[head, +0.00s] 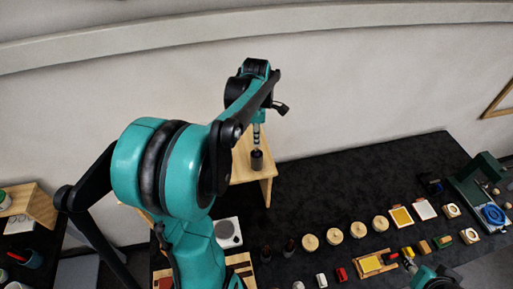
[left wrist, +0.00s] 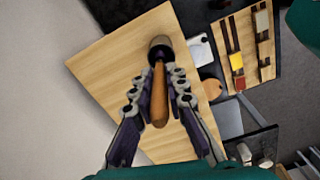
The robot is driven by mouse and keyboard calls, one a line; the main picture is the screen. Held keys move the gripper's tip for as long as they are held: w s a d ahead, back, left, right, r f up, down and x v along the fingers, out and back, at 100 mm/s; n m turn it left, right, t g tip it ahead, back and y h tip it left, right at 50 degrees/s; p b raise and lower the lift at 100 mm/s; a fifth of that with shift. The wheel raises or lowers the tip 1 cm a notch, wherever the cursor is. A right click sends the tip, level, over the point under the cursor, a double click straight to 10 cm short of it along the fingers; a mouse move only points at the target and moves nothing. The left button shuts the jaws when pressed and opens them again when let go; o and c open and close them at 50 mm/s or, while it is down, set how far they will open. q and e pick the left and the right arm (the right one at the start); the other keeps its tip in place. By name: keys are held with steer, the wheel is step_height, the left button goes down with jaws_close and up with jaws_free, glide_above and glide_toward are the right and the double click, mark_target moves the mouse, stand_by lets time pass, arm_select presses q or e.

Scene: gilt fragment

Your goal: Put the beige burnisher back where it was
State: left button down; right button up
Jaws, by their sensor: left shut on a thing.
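My left gripper (head: 257,138) points down over a wooden stand (head: 243,167), above a small dark cup (head: 257,161) on its top. In the left wrist view my left gripper (left wrist: 158,88) is shut on a slim tool with an orange-brown handle (left wrist: 160,100), apparently the burnisher. The handle lines up with the dark cup (left wrist: 159,48) on the pale wooden top (left wrist: 110,75). The tool's far end meets the cup's mouth in the picture; I cannot tell how deep it is. My right arm shows only partly at bottom right, its jaws unclear.
A dark table (head: 320,190) holds several round wooden discs (head: 358,229), a white square device (head: 227,232) and coloured blocks to the right. A green machine (head: 477,176) stands at the far right. The wall is close behind the stand.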

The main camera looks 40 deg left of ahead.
mark_target(256, 152)
arm_select(q)
step_height(256, 152, down, 4)
steer(key=shift+s+f, duration=0.1)
steer(key=shift+f, duration=0.55)
steer(key=c, duration=1.5)
jaws_free()
steer(key=shift+f, duration=0.15)
steer(key=shift+c, duration=0.2)
